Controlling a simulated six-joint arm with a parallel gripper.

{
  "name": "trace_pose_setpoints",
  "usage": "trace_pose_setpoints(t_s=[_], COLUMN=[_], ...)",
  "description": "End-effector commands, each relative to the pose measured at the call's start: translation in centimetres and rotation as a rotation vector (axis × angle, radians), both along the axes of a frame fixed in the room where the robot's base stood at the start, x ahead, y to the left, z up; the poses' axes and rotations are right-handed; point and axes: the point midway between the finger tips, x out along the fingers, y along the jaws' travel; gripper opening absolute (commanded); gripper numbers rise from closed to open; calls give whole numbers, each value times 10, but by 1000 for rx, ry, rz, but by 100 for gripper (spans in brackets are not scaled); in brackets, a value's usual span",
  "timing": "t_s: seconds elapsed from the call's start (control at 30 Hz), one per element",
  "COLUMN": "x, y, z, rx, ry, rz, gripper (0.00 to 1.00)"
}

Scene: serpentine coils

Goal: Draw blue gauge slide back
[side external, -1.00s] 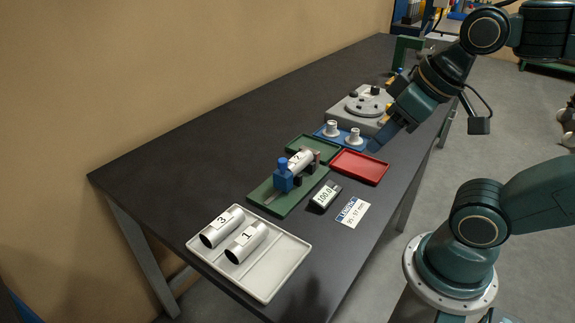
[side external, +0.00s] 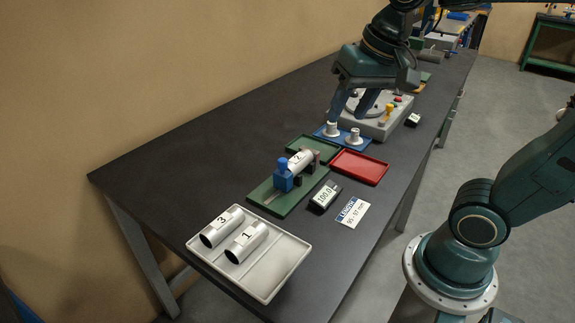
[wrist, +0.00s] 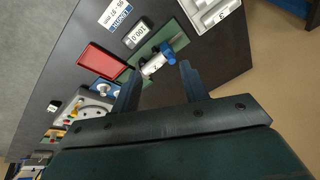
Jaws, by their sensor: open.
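The blue gauge slide (side external: 283,177) stands on the long green gauge base (side external: 262,199). A silver numbered cylinder (side external: 301,160) lies on the gauge just behind it, toward the dark end stop. The slide appears against or very close to the cylinder's near end; I cannot tell if they touch. My gripper (side external: 350,113) is open and empty, above and behind the gauge, over the area of the grey machine and blue peg plate. In the wrist view the blue slide (wrist: 170,57) and cylinder (wrist: 152,66) show beyond and between my open fingers (wrist: 160,70).
A readout (side external: 325,195) shows 100.0 beside a length card (side external: 352,212). A red tray (side external: 360,167) and green tray (side external: 314,147) lie behind the gauge. A white tray (side external: 268,281) holds cylinders 1 and 3. The dark table left of the gauge is clear.

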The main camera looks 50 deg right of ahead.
Motion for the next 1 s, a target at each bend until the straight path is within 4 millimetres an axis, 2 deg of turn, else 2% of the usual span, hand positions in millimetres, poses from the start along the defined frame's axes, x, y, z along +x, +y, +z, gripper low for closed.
trace_pose_setpoints(t_s=[0.37,0.7,0.9,1.0], x=[73,136,161,168], y=[-11,-23,-29,-31], z=[-6,-31,-48,-52], rx=[114,173,186,189], ry=[135,243,284,294], rz=[-423,-815,-992,-1042], gripper=[44,44,44,44])
